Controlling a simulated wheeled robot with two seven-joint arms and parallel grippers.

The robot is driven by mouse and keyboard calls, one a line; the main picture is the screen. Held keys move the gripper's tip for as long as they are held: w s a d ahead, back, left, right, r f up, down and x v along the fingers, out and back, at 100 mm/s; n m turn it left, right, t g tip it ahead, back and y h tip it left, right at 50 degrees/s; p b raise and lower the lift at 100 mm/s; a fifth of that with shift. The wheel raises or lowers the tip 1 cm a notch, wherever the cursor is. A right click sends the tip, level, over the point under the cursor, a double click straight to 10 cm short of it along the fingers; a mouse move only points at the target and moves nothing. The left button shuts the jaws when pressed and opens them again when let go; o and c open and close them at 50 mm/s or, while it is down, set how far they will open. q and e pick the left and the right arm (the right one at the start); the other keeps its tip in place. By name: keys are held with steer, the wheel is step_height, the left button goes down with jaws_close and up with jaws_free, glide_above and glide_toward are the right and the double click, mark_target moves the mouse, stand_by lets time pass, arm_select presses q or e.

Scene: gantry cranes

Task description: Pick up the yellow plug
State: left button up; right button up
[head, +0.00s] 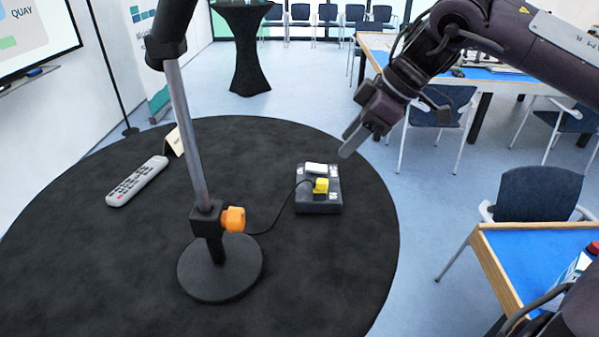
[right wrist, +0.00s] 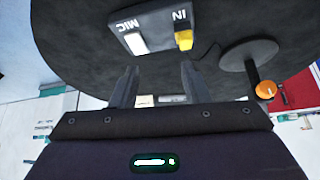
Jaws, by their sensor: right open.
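The yellow plug (head: 321,186) sits on a dark box (head: 318,205) on the round black table, with a black cable running from it towards the stand. In the right wrist view the yellow plug (right wrist: 184,40) is beside the label IN, and a white piece (right wrist: 135,42) is beside the label MIC. My right gripper (head: 353,139) is above and to the right of the box, apart from the plug. Its two fingers (right wrist: 157,80) are spread with nothing between them. My left gripper is not in view.
A stand with an orange knob (head: 233,219) and round base (head: 220,268) rises left of the box. The black table top (head: 330,270) is clear in front of the box. Chairs and blue-topped tables stand right.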

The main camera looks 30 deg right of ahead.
mark_target(324, 181)
steer(key=shift+g+h, duration=0.6)
steer(key=shift+g, duration=0.1)
steer(key=a+f+p, duration=0.2)
steer(key=a+f, duration=0.1)
steer(key=s+a+f+p, duration=0.1)
steer(key=f, duration=0.1)
steer(key=shift+a, duration=0.4)
steer(key=shift+x, duration=0.75)
steer(key=shift+c, duration=0.3)
jaws_close()
